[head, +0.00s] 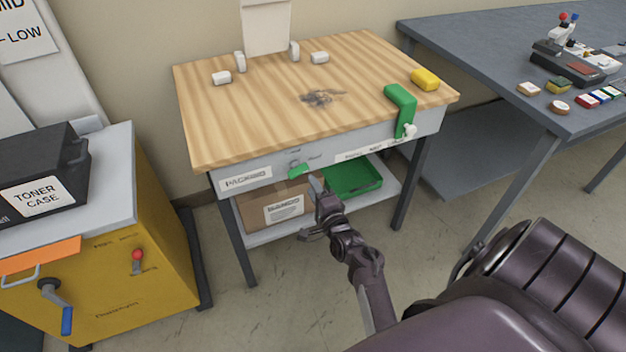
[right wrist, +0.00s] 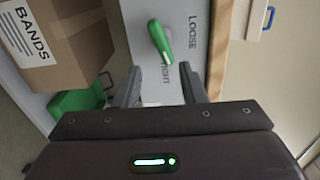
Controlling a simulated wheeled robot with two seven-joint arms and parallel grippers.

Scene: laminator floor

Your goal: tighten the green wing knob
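The green wing knob (head: 298,170) sits on the grey front panel of the wooden-topped table in the head view. In the right wrist view the knob (right wrist: 160,42) is a green lever shape, slightly slanted, with "LOOSE" and a partly hidden word ending in "IGHT" printed beside it. My right gripper (head: 318,192) is just below and right of the knob in the head view. In the right wrist view my right gripper (right wrist: 161,86) is open, its two fingers apart and pointing at the panel. The knob lies beyond the fingertips, with nothing held. My left gripper is not in view.
Under the tabletop (head: 240,110) a shelf holds a cardboard box (head: 270,207) and a green tray (head: 352,178). A green clamp-like piece (head: 403,112) hangs over the right front edge. A yellow cabinet (head: 150,250) stands left; a grey table (head: 470,40) stands right.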

